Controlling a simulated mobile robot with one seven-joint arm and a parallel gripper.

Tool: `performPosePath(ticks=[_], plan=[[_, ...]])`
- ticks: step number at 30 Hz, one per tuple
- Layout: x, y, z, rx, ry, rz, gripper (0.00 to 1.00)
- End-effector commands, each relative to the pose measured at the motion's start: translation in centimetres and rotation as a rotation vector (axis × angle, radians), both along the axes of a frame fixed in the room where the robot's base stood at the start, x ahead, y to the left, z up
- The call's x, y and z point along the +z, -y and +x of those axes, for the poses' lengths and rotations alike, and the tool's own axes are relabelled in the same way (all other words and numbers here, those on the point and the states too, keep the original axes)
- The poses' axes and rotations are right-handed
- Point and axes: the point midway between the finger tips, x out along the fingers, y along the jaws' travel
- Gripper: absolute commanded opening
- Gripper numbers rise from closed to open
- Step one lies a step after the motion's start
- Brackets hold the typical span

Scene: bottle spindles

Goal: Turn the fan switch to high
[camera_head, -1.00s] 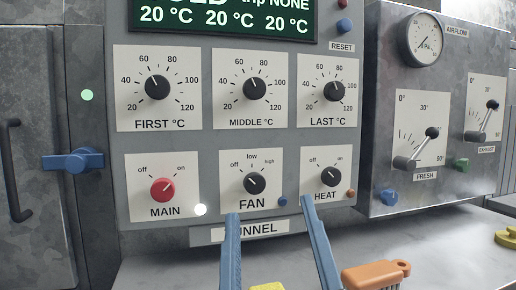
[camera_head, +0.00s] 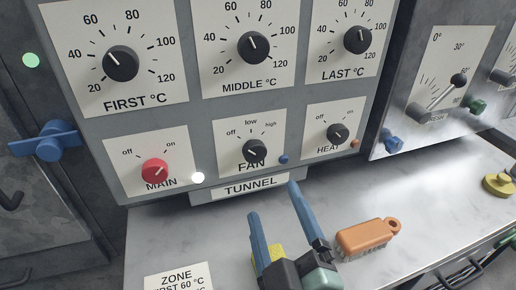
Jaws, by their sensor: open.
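The fan switch (camera_head: 255,151) is a black round knob on a white plate marked off, low and high, in the lower middle of the control panel. Its pale pointer line appears to lean up and left, towards off. My gripper (camera_head: 273,201) has two blue fingers, open and empty, below the TUNNEL label and in front of the panel. The fingertips are apart from the knob, below it in the picture. Nothing hides the knob.
The red MAIN knob (camera_head: 156,171) is left of the fan switch and the black HEAT knob (camera_head: 338,133) right. Temperature dials sit above. A yellow object (camera_head: 274,254) is partly hidden behind the fingers.

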Motion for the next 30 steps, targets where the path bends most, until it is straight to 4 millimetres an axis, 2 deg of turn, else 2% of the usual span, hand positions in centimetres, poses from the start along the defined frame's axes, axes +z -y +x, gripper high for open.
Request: performPosePath(ticks=[9,15,21,30], plan=[[0.3,-1.4,6.3,0.003,0.003,0.001,0.82],[0.1,-2.1,9.5,0.001,0.001,0.0,0.82],[0.1,-2.4,11.0,-0.001,0.002,0.0,0.82],[0.1,-2.4,11.2,0.0,0.001,0.0,0.82]])
